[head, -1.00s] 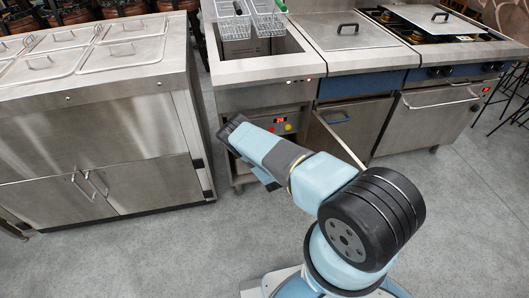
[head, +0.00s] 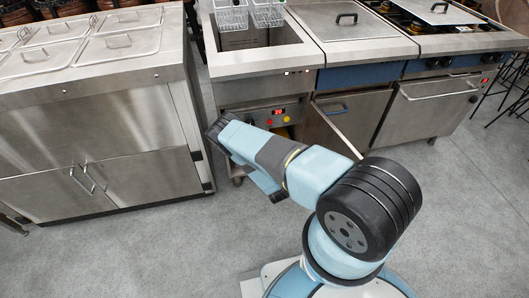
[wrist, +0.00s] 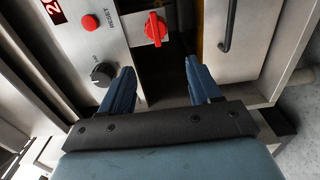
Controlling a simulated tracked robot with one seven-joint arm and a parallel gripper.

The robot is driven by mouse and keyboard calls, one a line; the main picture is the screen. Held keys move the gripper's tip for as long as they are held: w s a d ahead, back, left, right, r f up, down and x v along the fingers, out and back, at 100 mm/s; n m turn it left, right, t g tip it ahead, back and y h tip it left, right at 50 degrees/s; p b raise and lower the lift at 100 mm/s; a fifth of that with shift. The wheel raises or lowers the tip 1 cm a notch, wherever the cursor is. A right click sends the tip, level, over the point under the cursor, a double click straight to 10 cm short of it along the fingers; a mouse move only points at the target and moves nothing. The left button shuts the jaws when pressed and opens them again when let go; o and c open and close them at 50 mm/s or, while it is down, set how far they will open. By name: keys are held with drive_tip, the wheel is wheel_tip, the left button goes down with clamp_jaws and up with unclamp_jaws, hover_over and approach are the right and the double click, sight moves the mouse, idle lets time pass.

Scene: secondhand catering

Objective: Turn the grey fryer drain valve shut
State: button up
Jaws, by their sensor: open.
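The steel fryer (head: 258,62) stands ahead with wire baskets over its vat. Its front panel has a red display (head: 279,111), which also shows at the wrist view's upper left (wrist: 52,10). I cannot make out a grey drain valve in either view. In the wrist view a red turn handle (wrist: 155,28) on a pale plate lies beyond and between my fingertips, apart from them. My gripper (wrist: 161,76) is open and empty, with blue fingers. In the head view my arm reaches to the fryer's front and hides part of its lower opening.
A black knob (wrist: 102,74) and a red reset button (wrist: 90,23) sit left of the fingers. A steel counter (head: 95,125) stands left. Floor is clear.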

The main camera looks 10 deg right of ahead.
drive_tip(key=shift+s, duration=1.5)
